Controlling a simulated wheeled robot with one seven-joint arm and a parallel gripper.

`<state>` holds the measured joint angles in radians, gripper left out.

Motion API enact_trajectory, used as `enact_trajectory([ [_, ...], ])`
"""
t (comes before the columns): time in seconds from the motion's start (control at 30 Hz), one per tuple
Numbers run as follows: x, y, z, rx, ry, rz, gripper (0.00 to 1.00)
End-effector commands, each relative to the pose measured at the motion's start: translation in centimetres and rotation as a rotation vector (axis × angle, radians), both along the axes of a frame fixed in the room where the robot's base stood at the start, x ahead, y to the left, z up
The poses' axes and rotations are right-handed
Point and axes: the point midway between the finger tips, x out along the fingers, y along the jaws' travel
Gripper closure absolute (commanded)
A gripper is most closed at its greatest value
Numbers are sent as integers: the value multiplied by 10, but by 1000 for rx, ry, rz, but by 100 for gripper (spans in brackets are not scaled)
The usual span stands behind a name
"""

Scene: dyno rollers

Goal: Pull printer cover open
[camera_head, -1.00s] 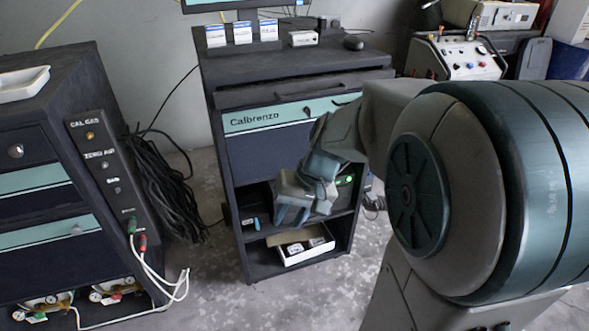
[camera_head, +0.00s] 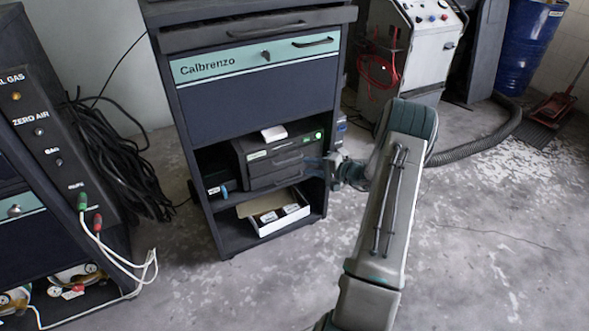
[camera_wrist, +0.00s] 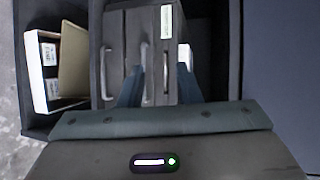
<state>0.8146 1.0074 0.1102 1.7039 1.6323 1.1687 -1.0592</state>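The dark grey printer (camera_head: 265,158) sits on the middle shelf of the Calbrenzo cabinet. Its front has a cover panel and drawer lines, with a pale label near the top. In the wrist view the printer front (camera_wrist: 125,35) appears turned sideways, with light bar handles (camera_wrist: 147,78) on it. The cover looks closed. My gripper (camera_head: 322,161) is at the printer's right front corner in the head view. In the wrist view its two fingers (camera_wrist: 158,85) are spread, with a bar handle visible between them. I cannot tell whether they touch it.
A white open box (camera_head: 278,222) holding small packs lies on the shelf below. A white item (camera_head: 274,133) rests on the printer. The cabinet's teal drawer (camera_head: 255,60) is above. Black cables (camera_head: 120,170) hang at left.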

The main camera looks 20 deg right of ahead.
Motion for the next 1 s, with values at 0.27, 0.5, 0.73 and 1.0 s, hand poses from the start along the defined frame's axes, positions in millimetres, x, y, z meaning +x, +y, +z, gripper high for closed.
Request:
enact_trajectory([
  [0.27, 0, -46, -50, 34, -56, -152, 69],
  [0.5, 25, -35, -56, 34, -59, -155, 69],
  [0.73, 70, -14, -66, 34, -59, -155, 69],
  [1.0, 109, 4, -73, 33, -57, -156, 69],
])
